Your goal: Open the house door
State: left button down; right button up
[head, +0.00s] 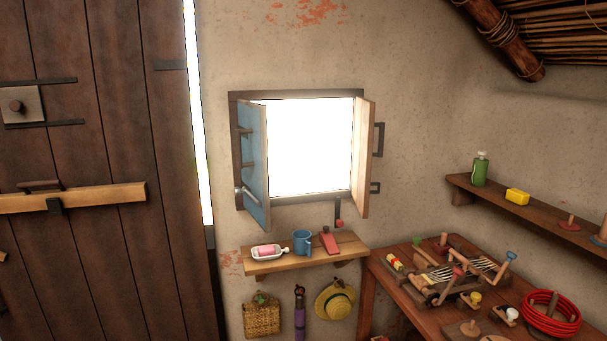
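The house door (122,130) is made of dark vertical planks and fills the left side of the head view. A bright gap (195,100) shows between its right edge and the wall, so it looks slightly ajar. A square plate with a round knob (16,106) is at the far left between two dark strips. Neither of my grippers is in the head view.
A cluttered workbench (385,275) with a red hose coil (552,314) stands at the lower right.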

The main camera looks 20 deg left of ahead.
aim_at(112, 77)
jog(key=u, duration=2)
